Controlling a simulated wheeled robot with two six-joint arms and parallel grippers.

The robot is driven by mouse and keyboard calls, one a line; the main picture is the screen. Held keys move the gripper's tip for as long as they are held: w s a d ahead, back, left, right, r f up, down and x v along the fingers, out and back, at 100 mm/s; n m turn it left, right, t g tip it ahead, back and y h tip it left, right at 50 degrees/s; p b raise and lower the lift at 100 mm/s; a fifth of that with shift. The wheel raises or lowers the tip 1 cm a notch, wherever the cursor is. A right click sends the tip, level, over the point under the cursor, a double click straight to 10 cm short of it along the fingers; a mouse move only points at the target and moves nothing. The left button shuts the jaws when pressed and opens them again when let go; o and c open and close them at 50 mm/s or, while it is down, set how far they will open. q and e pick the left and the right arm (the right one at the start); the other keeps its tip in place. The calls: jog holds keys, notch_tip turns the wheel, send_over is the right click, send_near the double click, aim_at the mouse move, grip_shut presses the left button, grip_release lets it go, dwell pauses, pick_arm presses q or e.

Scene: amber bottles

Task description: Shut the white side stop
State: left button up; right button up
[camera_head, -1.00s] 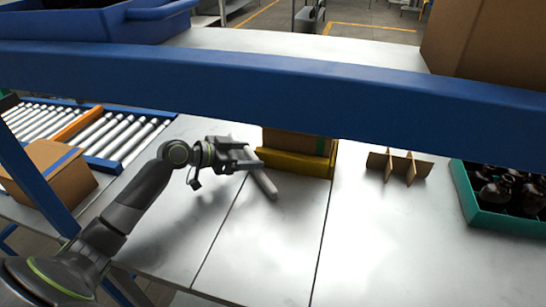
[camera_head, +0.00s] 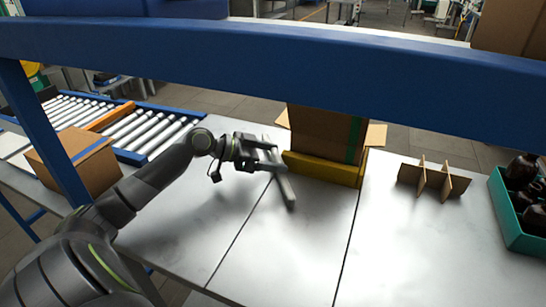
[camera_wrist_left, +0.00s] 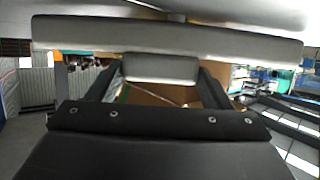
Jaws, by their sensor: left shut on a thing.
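My left gripper (camera_head: 274,160) is at the bar, in front of the left end of a yellow stop. In the left wrist view the bar (camera_wrist_left: 120,38) runs across the picture, with a short pale grip piece (camera_wrist_left: 160,68) below it between my fingers. My left gripper is shut on it. Part of the bar is hidden behind the gripper. My right gripper is not in view.
An open cardboard box (camera_head: 318,130) stands behind the yellow stop (camera_head: 322,169). A cardboard divider (camera_head: 433,181) and a teal crate (camera_head: 511,221) of amber bottles stand to the right. A roller conveyor (camera_head: 130,126) is at left. A blue beam (camera_head: 250,50) crosses overhead.

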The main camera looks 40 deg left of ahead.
pick_arm(q)
jog(key=o, duration=0.9)
jog(key=shift+f, duration=0.1)
jog(key=o, duration=0.5)
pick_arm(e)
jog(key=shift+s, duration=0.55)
pick_arm(q)
jog(key=p+v, duration=0.2)
jog(key=v, duration=0.4)
jog(key=shift+w+d+p, duration=0.1)
jog(key=shift+p, duration=0.25)
jog(key=shift+s+a+r+p, duration=0.4)
jog(key=shift+s+p, duration=0.05)
jog(key=shift+s+a, duration=0.2)
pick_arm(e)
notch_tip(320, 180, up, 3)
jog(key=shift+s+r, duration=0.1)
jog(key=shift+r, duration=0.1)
pick_arm(q)
jog(key=shift+c, duration=0.3)
